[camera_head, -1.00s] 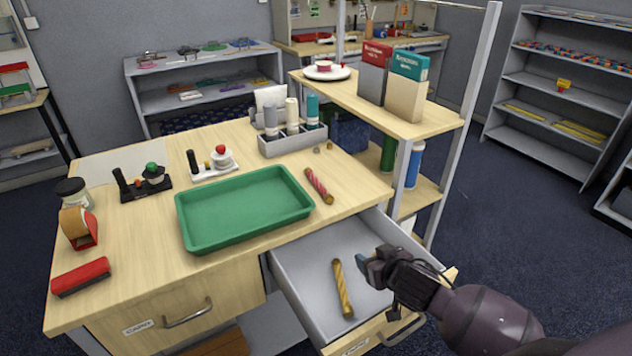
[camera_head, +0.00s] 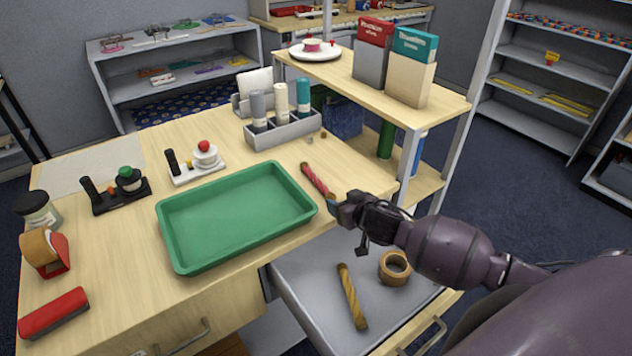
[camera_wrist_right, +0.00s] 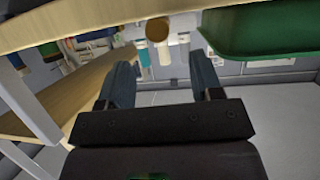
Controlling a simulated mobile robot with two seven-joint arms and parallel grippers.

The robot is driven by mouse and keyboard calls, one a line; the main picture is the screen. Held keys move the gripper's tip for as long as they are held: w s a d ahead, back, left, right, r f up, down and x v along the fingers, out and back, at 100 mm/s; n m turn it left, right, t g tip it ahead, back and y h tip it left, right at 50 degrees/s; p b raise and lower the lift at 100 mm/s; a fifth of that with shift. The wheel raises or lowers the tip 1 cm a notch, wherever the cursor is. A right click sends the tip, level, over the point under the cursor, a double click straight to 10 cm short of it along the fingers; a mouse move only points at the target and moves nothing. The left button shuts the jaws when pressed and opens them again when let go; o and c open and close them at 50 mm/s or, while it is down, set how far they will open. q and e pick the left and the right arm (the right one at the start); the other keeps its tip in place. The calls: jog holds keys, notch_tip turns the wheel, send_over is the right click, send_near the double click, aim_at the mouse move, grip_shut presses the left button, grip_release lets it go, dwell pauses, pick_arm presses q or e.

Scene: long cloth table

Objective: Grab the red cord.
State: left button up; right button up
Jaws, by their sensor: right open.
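The red twisted cord (camera_head: 317,181) with tan ends lies on the wooden tabletop, between the green tray (camera_head: 166,229) and the table's right edge. My right gripper (camera_head: 335,203) is open and empty, close to the cord's near end. I cannot tell from the head view whether it touches. In the right wrist view, the two fingers of my right gripper (camera_wrist_right: 162,82) are spread apart. A round tan end, apparently that of the red cord (camera_wrist_right: 158,31), shows above and beyond the gap between them. My left gripper is out of view.
An open drawer (camera_head: 310,290) below my right gripper holds a yellow twisted cord (camera_head: 352,297) and a tape roll (camera_head: 395,268). A grey bottle caddy (camera_head: 284,130) stands behind the red cord.

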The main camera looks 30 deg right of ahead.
aim_at(331, 194)
jog(key=shift+x, duration=3.05)
jog(key=c, duration=1)
jog(key=shift+r, duration=0.1)
